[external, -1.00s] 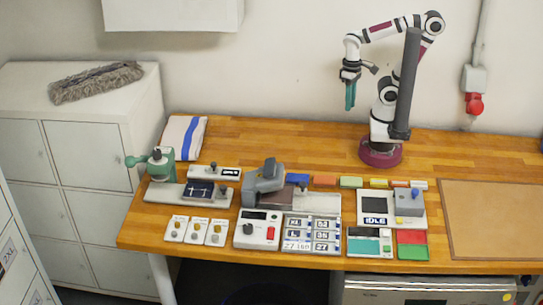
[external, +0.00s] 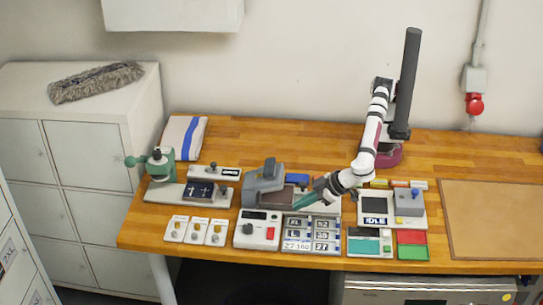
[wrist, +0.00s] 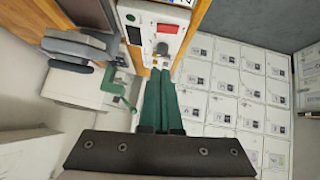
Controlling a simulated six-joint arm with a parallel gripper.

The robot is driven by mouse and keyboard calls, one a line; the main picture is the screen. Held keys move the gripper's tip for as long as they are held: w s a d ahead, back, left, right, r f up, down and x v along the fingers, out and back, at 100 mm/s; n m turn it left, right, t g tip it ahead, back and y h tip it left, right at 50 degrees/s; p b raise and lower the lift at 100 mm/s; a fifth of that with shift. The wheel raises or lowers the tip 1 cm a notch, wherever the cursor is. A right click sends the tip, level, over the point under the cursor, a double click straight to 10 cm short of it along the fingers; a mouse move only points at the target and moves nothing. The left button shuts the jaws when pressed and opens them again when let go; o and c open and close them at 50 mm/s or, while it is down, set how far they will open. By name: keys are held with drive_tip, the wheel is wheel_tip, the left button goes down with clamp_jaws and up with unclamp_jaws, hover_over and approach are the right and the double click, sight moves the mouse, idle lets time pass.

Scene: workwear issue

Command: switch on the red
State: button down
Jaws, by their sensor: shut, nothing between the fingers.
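A white control box (external: 257,229) stands at the front of the bench, with a red switch (external: 270,233), a dark knob (external: 248,229) and a dark display (external: 256,215). In the wrist view the red switch (wrist: 168,28) and the knob (wrist: 162,48) lie beyond my fingertips. My gripper (external: 298,207) has teal fingers, shut and empty, above the bench to the right of the box. In the wrist view the fingers of my gripper (wrist: 160,74) point toward the box's knob end, apart from the red switch. I cannot tell their height above the box.
A grey press (external: 263,183) stands behind the box. A number panel (external: 312,247) is to its right, and several small knob plates (external: 196,230) are to its left. A white IDLE unit (external: 376,219) and red (external: 411,237) and green (external: 413,253) pads lie farther right.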

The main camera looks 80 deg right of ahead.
hover_over(270, 229)
drive_tip(key=s+a, duration=0.1)
drive_tip(key=s, duration=0.1)
drive_tip(key=f, duration=0.6)
drive_tip(key=shift+s+f, duration=0.2)
drive_tip(key=shift+f, duration=0.2)
wheel_tip(270, 229, down, 4)
drive_tip(key=shift+w+d+r, duration=0.1)
drive_tip(key=shift+d+r, duration=0.05)
drive_tip(key=shift+r, duration=0.1)
drive_tip(key=shift+f, duration=0.35)
drive_tip(key=shift+d+f, duration=0.25)
drive_tip(key=shift+f, duration=0.1)
drive_tip(key=shift+a, duration=0.1)
